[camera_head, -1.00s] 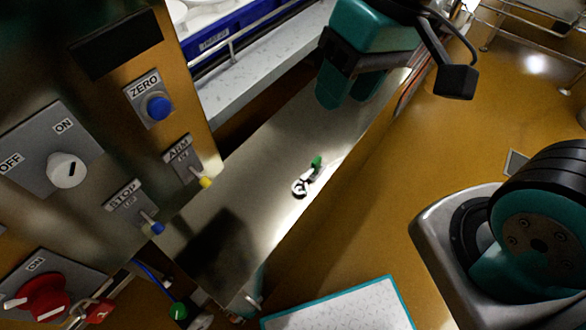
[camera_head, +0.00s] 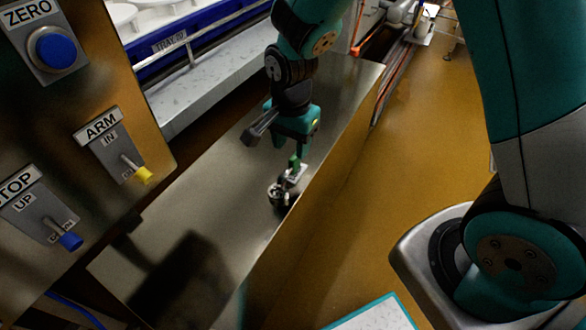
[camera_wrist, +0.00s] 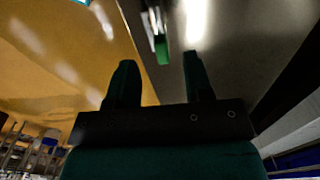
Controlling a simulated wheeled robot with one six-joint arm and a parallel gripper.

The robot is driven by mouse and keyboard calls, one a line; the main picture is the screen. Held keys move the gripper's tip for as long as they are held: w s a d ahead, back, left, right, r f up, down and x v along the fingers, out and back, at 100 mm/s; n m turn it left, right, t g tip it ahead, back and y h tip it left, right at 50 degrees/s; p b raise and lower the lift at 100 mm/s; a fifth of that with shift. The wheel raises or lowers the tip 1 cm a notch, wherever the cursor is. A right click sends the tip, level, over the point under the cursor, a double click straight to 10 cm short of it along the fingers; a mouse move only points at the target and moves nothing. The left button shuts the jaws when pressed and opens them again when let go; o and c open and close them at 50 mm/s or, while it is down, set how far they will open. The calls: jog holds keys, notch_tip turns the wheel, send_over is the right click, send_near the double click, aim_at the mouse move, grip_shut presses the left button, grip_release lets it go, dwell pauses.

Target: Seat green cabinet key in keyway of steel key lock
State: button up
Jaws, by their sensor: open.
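The green cabinet key (camera_head: 294,162) is on the steel ledge, its green end nearest my gripper. It also shows in the wrist view (camera_wrist: 162,52), just beyond and between the fingertips, with pale metal behind it. A round, ring-topped metal piece (camera_head: 279,193) lies at its other end; I cannot tell whether this is the steel key lock or whether the two are joined. The keyway is not clear to see. My gripper (camera_head: 296,143) is above the key, fingers pointing down, open and empty. Its two fingers (camera_wrist: 158,70) stand apart around the line to the green end.
The steel ledge (camera_head: 215,200) is mostly bare. A control panel with a blue button (camera_head: 54,48), a yellow-tipped switch (camera_head: 143,174) and a blue-tipped switch (camera_head: 70,240) stands at left. A blue tray (camera_head: 215,35) lies behind. Orange floor (camera_head: 420,180) is open at right.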

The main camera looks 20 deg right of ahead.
aim_at(292, 158)
notch_tip(292, 158, down, 8)
jog(key=shift+w+d+r+b, duration=0.15)
jog(key=shift+r+b, duration=0.1)
jog(key=shift+b, duration=0.5)
grip_shut()
